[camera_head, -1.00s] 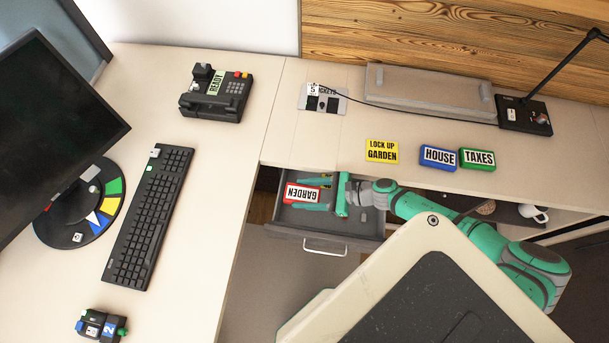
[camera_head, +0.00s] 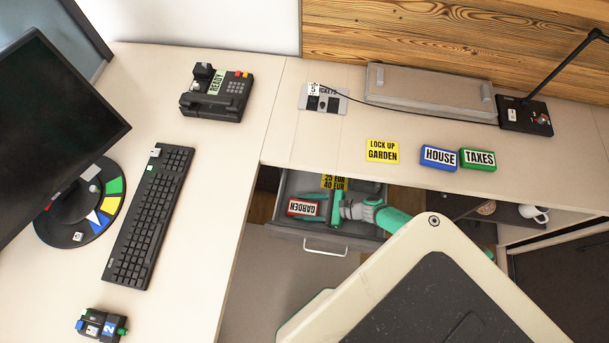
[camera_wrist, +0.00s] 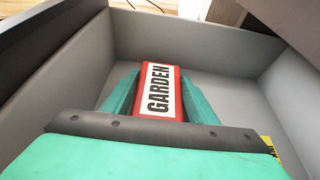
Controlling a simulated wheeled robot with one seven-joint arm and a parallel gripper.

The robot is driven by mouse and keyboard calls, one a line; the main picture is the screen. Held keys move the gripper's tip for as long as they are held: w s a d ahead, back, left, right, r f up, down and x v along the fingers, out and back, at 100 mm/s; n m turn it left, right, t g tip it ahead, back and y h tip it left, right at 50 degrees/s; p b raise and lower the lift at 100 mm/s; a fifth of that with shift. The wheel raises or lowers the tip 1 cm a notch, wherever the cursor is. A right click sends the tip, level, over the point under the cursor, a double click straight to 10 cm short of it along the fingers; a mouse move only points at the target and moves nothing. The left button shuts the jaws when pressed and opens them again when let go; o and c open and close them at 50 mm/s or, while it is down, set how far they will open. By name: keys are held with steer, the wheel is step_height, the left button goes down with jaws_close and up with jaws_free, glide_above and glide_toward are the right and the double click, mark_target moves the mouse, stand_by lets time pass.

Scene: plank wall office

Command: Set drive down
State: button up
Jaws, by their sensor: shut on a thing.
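The red drive labelled GARDEN (camera_head: 303,207) is inside the open grey drawer (camera_head: 283,222), near its left side. My gripper (camera_head: 306,209) reaches into the drawer from the right and is shut on this drive. In the wrist view the red drive (camera_wrist: 158,92) sits between my two green fingers (camera_wrist: 160,98), its label facing up. The grey drawer walls (camera_wrist: 215,45) rise around it. Whether the drive touches the drawer floor I cannot tell.
A yellow price note (camera_head: 334,182) lies at the drawer's back. On the desk above are a yellow LOCK UP GARDEN note (camera_head: 382,151), a blue HOUSE drive (camera_head: 438,158) and a green TAXES drive (camera_head: 478,159). The drawer handle (camera_head: 325,248) projects at the front.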

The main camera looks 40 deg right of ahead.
steer(key=shift+f, duration=0.15)
steer(key=o, duration=1.2)
steer(key=v, duration=0.7)
steer(key=shift+s+d, duration=0.2)
